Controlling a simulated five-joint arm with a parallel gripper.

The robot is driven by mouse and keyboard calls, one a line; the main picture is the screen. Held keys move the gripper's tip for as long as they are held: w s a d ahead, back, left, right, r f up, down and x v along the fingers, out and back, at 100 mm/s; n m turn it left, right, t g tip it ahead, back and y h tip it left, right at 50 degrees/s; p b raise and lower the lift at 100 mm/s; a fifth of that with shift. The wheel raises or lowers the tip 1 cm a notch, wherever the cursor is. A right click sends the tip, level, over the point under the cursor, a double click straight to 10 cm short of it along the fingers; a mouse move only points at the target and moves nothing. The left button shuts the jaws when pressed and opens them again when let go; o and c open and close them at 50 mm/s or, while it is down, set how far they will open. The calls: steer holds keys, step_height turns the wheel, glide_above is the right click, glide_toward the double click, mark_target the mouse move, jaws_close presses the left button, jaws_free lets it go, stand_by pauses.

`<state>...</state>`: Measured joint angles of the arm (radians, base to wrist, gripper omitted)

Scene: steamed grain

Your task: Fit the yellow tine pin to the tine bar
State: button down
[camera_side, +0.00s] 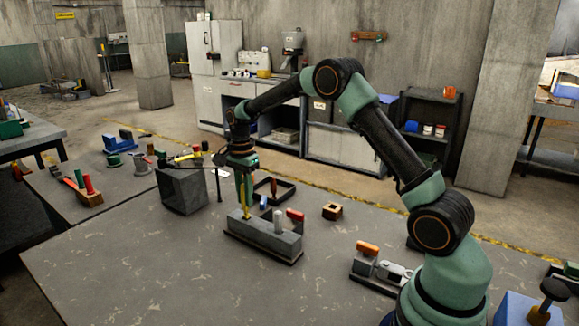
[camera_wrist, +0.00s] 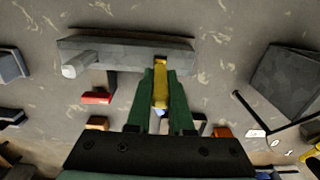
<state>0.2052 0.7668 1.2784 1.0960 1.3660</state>
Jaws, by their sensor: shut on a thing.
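The tine bar (camera_side: 262,238) is a long grey block lying on the grey table in the side view, and it runs across the top of the wrist view (camera_wrist: 120,52). A pale grey pin (camera_side: 277,222) stands upright in its right part. The yellow tine pin (camera_wrist: 160,92) is upright between the green fingers of my gripper (camera_side: 244,200), which is shut on it. The pin's lower end meets the bar's left part in the side view, at a dark opening in the wrist view. I cannot tell how deep it sits. The fingers hide part of the pin.
A red-topped piece (camera_side: 295,215) is close behind the bar. A dark grey block (camera_side: 183,190) stands to the left, and a dark tray (camera_side: 270,187) and small wooden block (camera_side: 332,210) lie behind. The table's front left is clear.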

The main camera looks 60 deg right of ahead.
mark_target(246, 209)
steer(key=shift+f, duration=1.55)
stand_by(0.9)
steer(key=c, duration=0.7)
jaws_free()
step_height(246, 209, up, 11)
steer(key=shift+r, duration=0.55)
